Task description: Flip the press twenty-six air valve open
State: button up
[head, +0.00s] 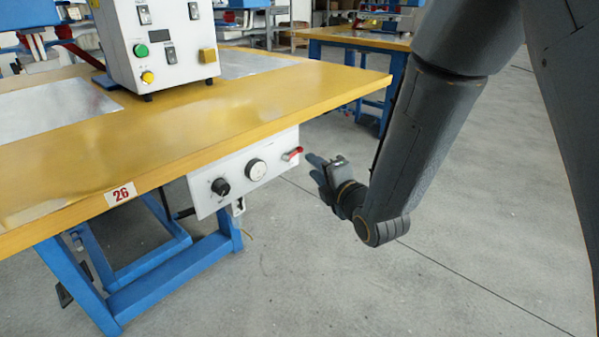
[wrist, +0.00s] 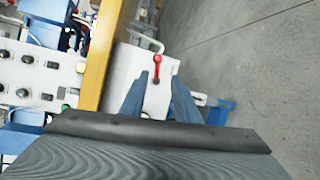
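The air valve's red handle (head: 292,153) sticks out at the right end of a white panel (head: 237,181) under the front edge of the yellow table marked 26 (head: 121,194). My gripper (head: 314,166) is just to the right of the handle, with its fingers pointing at it. In the wrist view the red handle (wrist: 157,64) shows between and just beyond the tips of my two blue-grey fingers (wrist: 160,80). The fingers are apart and nothing is held. Contact with the handle cannot be made out.
The panel also carries a black knob (head: 220,187) and a round gauge (head: 256,170). The yellow tabletop (head: 200,120) overhangs the panel. A white control box (head: 160,40) stands on it. Blue table legs (head: 85,285) are below. The grey floor at right is clear.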

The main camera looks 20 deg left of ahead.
aim_at(295, 155)
jog(key=shift+n+y, duration=0.3)
jog(key=shift+n, duration=0.1)
jog(key=x, duration=0.2)
jog(key=b+x, duration=0.1)
jog(key=x, duration=0.2)
jog(key=b+x, duration=0.1)
jog(key=x, duration=0.2)
jog(key=shift+s+a+f, duration=0.1)
jog(key=shift+s+a, duration=0.1)
jog(key=shift+a, duration=0.3)
jog(key=shift+c, duration=0.2)
grip_shut()
